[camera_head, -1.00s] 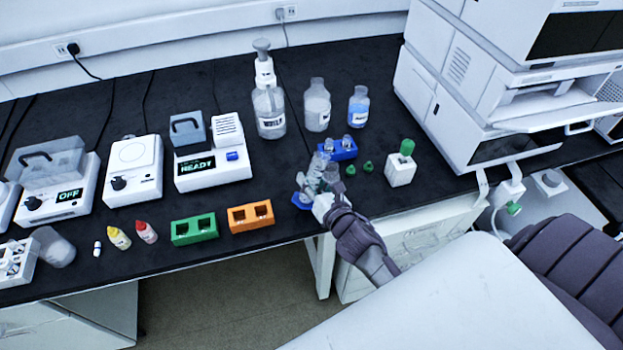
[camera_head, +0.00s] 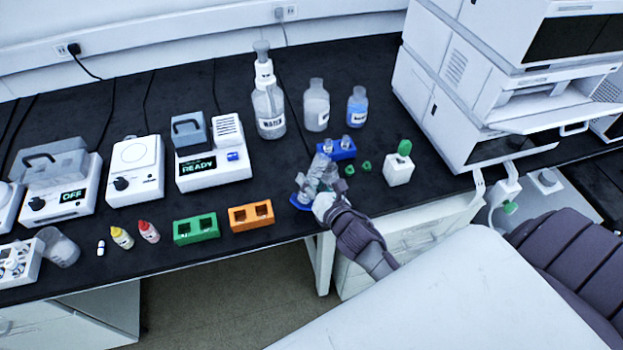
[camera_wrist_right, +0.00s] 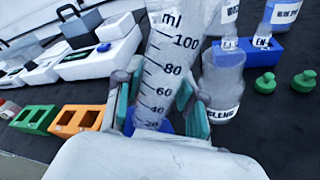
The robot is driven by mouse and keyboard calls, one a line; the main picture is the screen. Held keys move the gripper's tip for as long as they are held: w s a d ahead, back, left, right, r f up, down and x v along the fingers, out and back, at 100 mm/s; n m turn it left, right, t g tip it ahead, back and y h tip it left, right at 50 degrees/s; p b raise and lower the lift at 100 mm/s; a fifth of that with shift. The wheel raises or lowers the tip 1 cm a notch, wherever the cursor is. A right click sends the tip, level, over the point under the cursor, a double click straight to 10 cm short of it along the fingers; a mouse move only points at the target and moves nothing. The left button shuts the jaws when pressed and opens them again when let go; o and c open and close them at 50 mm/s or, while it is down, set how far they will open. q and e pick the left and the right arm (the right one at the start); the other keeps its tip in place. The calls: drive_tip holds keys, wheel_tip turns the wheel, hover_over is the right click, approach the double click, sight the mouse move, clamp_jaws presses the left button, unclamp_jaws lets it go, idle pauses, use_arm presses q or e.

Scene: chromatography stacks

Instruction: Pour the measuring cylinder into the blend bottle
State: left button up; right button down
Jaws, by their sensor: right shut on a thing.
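My right gripper (camera_head: 322,194) is shut on the clear measuring cylinder; it also shows in the right wrist view (camera_wrist_right: 160,108). The measuring cylinder (camera_wrist_right: 166,62) has black graduations and leans with its top to the right in the head view (camera_head: 317,172). Its blue base (camera_head: 301,204) is low by the bench's front edge. The clear blend bottle (camera_wrist_right: 223,82), with a white label, stands just right of the cylinder in the right wrist view. In the head view the two overlap and are hard to separate. I cannot tell the liquid level. My left gripper is not in view.
A blue rack (camera_head: 344,154) with small vials stands behind, with two green caps (camera_head: 366,166) to its right. Orange (camera_head: 251,216) and green (camera_head: 195,230) racks lie left. A white block (camera_head: 398,172) with a green-capped item stands right.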

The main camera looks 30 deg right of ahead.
idle(0.3)
drive_tip(key=shift+a+f+p, duration=0.1)
drive_tip(key=shift+f+p, duration=0.05)
drive_tip(key=shift+p, duration=0.25)
drive_tip(key=shift+f+m, duration=0.2)
drive_tip(key=shift+m, duration=0.2)
drive_tip(key=shift+a+r+m+g+p, duration=0.15)
drive_tip(key=shift+m+g+p, duration=0.15)
drive_tip(key=shift+p, duration=0.35)
drive_tip(key=shift+f, duration=0.2)
drive_tip(key=shift+a, duration=0.1)
